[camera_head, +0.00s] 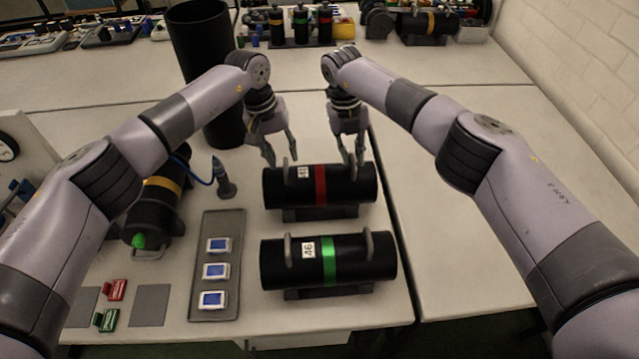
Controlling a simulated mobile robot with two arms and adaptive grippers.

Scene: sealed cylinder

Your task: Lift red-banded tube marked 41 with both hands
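The red-banded tube (337,186) is a black cylinder lying on its side in a low dark cradle, with a white label reading 41 near its left end. A grey handle stands up near each of its ends. My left gripper (279,160) is open, with its fingertips near the left handle (286,172). My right gripper (352,160) is open, with its fingertips just over the tube's right part, near the right handle (362,170). I cannot tell whether either gripper touches a handle. Nothing is held.
A green-banded tube (345,262) marked 46 lies in front. A grey tray (213,307) with blue-screened devices lies left of it. A tall black cylinder (213,100) stands behind my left forearm. A yellow-banded tube (160,195) lies at left. The right table (460,240) is clear.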

